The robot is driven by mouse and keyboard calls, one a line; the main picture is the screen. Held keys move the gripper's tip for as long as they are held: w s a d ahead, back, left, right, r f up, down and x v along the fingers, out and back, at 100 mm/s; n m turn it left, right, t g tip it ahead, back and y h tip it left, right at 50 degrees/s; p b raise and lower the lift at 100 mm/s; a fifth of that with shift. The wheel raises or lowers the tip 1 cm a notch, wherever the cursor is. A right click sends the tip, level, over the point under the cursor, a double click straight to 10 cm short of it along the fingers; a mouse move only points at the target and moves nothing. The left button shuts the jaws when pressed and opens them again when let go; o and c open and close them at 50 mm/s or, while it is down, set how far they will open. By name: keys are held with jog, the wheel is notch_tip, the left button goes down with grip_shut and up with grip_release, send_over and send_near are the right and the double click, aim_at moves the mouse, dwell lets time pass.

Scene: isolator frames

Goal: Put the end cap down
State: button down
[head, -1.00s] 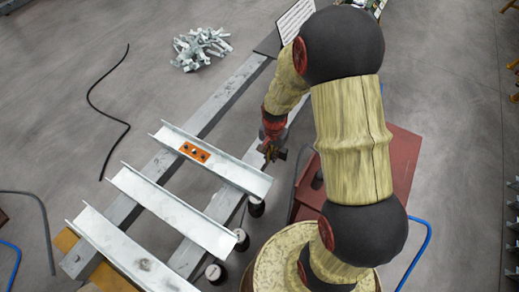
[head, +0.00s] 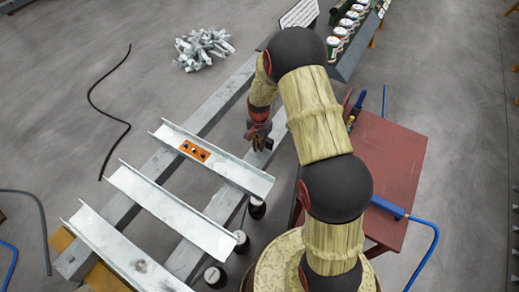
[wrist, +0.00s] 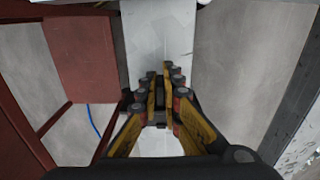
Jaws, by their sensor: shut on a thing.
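An orange plate (head: 186,146) with dark holes lies in the nearest channel.
Two more channels (head: 170,210) (head: 125,250) lie across the rails. A red table (head: 385,165) stands right of my arm, with a blue hose beside it. Several tins (head: 340,32) stand on a dark beam at the top. A heap of metal pieces (head: 203,46) lies on the floor.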

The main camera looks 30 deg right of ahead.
jog(key=shift+f, duration=0.85)
jog(key=shift+f, duration=0.1)
jog(key=shift+f, duration=0.15)
jog(key=c, duration=2)
grip_release()
